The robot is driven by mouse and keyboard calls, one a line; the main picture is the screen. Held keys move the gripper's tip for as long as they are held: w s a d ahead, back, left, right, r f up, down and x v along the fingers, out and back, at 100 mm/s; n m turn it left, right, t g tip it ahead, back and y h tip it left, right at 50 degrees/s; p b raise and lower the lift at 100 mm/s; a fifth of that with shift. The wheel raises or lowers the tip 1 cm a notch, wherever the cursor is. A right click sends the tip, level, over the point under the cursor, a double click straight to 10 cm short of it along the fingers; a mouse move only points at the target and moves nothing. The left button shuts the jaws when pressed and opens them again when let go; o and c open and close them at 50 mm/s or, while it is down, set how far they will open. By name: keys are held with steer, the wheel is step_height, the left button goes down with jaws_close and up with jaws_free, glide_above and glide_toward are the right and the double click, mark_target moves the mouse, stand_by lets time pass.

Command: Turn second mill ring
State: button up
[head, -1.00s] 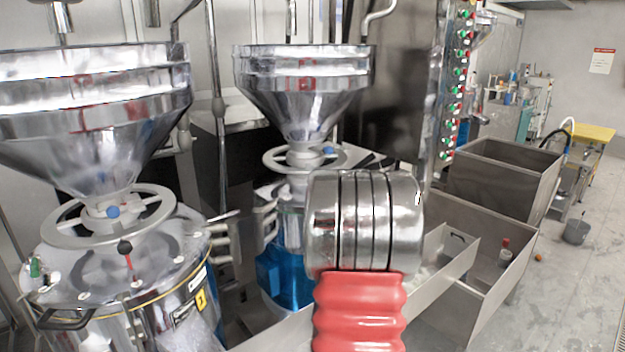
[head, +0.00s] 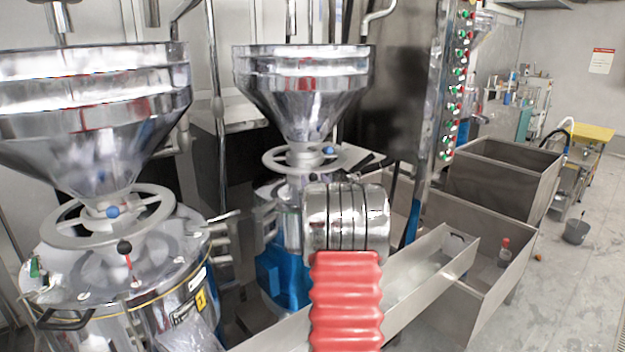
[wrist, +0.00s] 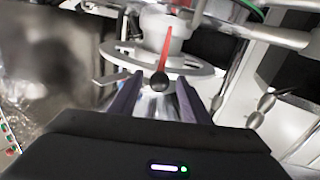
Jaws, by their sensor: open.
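The second mill's grey ring (head: 272,162) sits under the rear steel hopper (head: 303,85) in the head view, with a blue knob (head: 329,150) on its right. In the wrist view a grey ring (wrist: 196,70) crosses the upper middle. A red lever (wrist: 165,48) with a black ball knob (wrist: 159,82) stands in front of it. My gripper (wrist: 160,77) is open, its two dark fingers on either side of the ball. I cannot tell if they touch it. In the head view my gripper is hidden behind my arm.
The first mill's ring (head: 60,232) and hopper (head: 90,120) stand close at the left. A slanted metal chute (head: 450,262) and open steel bins (head: 505,165) lie to the right. A post with green and red buttons (head: 453,107) rises behind my arm.

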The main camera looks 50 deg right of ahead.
steer(key=shift+x, duration=1.1)
jaws_close()
